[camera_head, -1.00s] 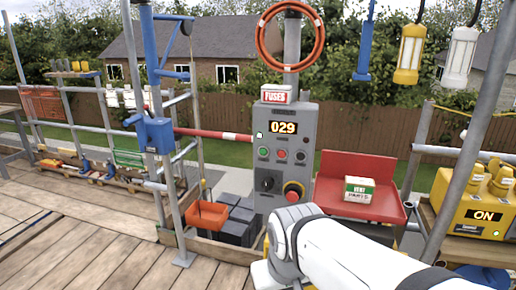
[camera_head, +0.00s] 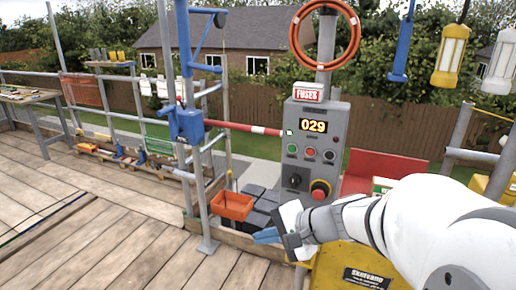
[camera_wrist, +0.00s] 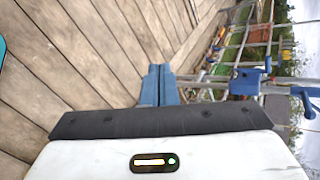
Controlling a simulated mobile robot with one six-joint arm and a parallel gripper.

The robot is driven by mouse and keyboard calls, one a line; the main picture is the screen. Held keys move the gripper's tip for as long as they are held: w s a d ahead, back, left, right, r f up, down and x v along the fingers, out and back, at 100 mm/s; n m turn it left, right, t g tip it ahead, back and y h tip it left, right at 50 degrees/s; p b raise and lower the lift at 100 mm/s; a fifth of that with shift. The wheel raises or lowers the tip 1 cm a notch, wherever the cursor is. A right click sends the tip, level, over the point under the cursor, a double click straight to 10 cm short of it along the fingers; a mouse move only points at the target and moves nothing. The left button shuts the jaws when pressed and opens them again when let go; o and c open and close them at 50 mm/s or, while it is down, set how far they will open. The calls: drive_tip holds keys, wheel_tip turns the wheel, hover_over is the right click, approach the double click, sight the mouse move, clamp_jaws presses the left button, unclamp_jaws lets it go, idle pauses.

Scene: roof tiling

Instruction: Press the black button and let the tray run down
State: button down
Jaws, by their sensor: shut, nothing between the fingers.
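The grey control box (camera_head: 313,165) stands upright on a post and its display reads 029. Below the display are a green button (camera_head: 292,149), a red button (camera_head: 310,152) and the dark button (camera_head: 328,155) at the right of that row. The orange tray (camera_head: 232,206) is low, left of the box, beside dark grey blocks. My gripper (camera_head: 266,236) is in front of and below the box, clear of the buttons. Its blue fingers are together and empty; they also show in the wrist view (camera_wrist: 160,84), above the decking.
A red emergency knob (camera_head: 320,190) and a black rotary switch (camera_head: 294,180) sit low on the box. A blue winch (camera_head: 186,125) is on the scaffold pole left of it. A yellow case (camera_head: 350,268) is below my arm. The wooden deck (camera_head: 110,225) at left is open.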

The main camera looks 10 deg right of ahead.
sight(329, 156)
drive_tip(key=w+d+r+m+t+h, duration=0.2)
drive_tip(key=w+d+m+t, duration=0.3)
drive_tip(key=d, duration=0.4)
drive_tip(key=w+d+r+m+t+h+p, duration=0.1)
drive_tip(key=w+d+r+m+t+h, duration=0.2)
drive_tip(key=d+m, duration=0.4)
drive_tip(key=shift+w+d+r+m+t, duration=0.4)
drive_tip(key=shift+w+d+r+t, duration=0.15)
drive_tip(key=shift+w+d+t, duration=0.5)
drive_tip(key=shift+w, duration=0.1)
drive_tip(key=shift+w+d+p, duration=0.25)
drive_tip(key=shift+w+d, duration=0.55)
drive_tip(key=shift+w, duration=0.4)
drive_tip(key=shift+w+d+p, duration=0.2)
drive_tip(key=shift+w+d, duration=0.6)
drive_tip(key=shift+w, duration=0.4)
drive_tip(key=shift+w+d+p, duration=0.25)
drive_tip(key=shift+w+d, duration=0.55)
drive_tip(key=shift+w, duration=0.4)
drive_tip(key=shift+w+d+f+b, duration=0.1)
drive_tip(key=shift+w+d+b, duration=0.1)
drive_tip(key=shift+b, duration=0.25)
